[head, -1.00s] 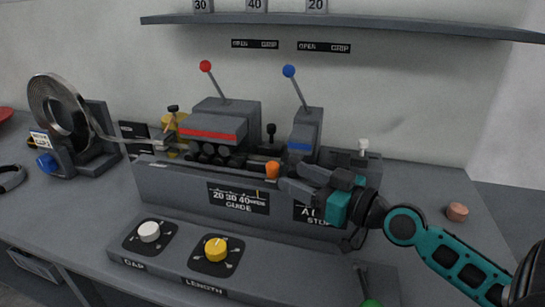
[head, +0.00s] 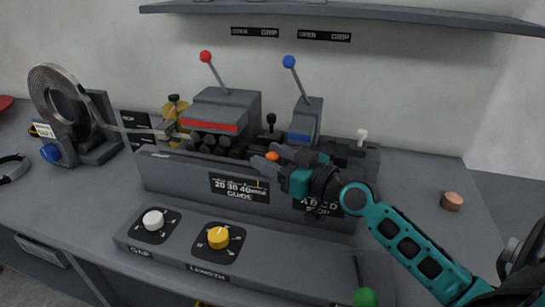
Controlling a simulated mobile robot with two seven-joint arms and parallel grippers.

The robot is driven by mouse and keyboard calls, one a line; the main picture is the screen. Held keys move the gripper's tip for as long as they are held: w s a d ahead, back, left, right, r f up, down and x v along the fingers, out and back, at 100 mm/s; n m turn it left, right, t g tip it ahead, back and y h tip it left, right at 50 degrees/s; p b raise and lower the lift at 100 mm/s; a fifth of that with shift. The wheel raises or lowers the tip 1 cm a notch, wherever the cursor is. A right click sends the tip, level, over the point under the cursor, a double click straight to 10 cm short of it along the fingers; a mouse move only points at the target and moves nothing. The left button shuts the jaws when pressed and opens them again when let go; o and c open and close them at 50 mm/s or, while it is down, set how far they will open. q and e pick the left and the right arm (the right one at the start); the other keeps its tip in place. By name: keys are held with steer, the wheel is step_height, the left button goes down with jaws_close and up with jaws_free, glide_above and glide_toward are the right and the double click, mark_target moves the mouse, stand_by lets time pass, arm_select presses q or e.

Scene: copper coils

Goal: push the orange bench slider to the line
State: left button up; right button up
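The orange slider (head: 273,157) sits on the top of the grey bench fixture, above the guide panel (head: 238,187) marked 20 30 40. A thin yellow line (head: 258,183) shows at the right part of that panel. My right gripper (head: 268,158) reaches in from the right, with its fingertips at the slider. The fingers look apart, with the orange showing between them and partly hidden. I cannot tell whether they touch it. My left gripper is not in view.
Levers with a red knob (head: 205,56) and a blue knob (head: 289,61) rise behind the slider. A metal coil (head: 60,100) stands at the left. White (head: 153,219) and yellow (head: 218,237) dials and a green knob (head: 365,297) are in front. A copper piece (head: 452,201) lies at the right.

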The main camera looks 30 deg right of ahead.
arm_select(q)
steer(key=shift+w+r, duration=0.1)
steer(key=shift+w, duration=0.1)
arm_select(e)
jaws_close()
stand_by(0.3)
steer(key=shift+s+d+f+b, duration=0.15)
steer(key=shift+s+d+b, duration=0.1)
steer(key=shift+b, duration=0.05)
steer(key=s+d+b, duration=0.1)
steer(key=s+d, duration=0.1)
steer(key=shift+s, duration=0.3)
steer(key=shift+s+d+r, duration=0.15)
steer(key=shift+d+r, duration=0.05)
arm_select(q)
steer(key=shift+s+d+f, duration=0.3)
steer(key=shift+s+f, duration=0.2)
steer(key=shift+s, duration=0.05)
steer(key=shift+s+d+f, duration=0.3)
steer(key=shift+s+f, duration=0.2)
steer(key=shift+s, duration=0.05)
